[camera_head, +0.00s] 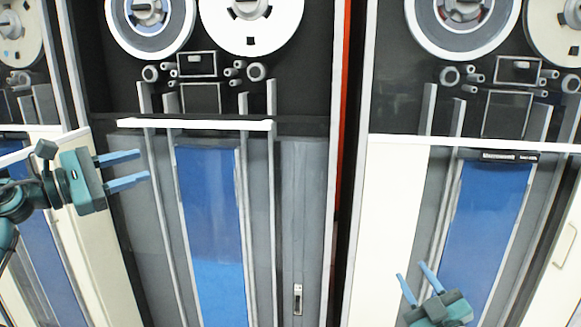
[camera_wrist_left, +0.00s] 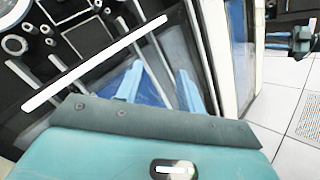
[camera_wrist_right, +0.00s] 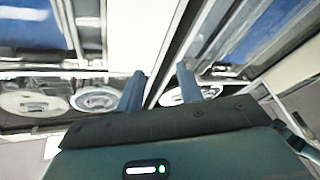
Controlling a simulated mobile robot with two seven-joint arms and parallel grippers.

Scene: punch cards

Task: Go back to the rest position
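My left gripper (camera_head: 124,171) is at the left of the head view, its two blue fingers pointing right in front of a tape cabinet. The fingers are apart with nothing between them. In the left wrist view its fingers (camera_wrist_left: 158,82) show apart and empty against the cabinet's blue panel. My right gripper (camera_head: 416,279) is at the bottom right of the head view, fingers pointing up and to the left. Its fingers are apart and empty. They also show apart in the right wrist view (camera_wrist_right: 160,92).
Tall tape cabinets with reels (camera_head: 252,20) fill the background. A white horizontal bar (camera_head: 195,124) crosses the middle cabinet above a blue panel (camera_head: 212,230). The right cabinet has another blue panel (camera_head: 485,220). A pale tiled floor (camera_wrist_left: 285,110) shows at right in the left wrist view.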

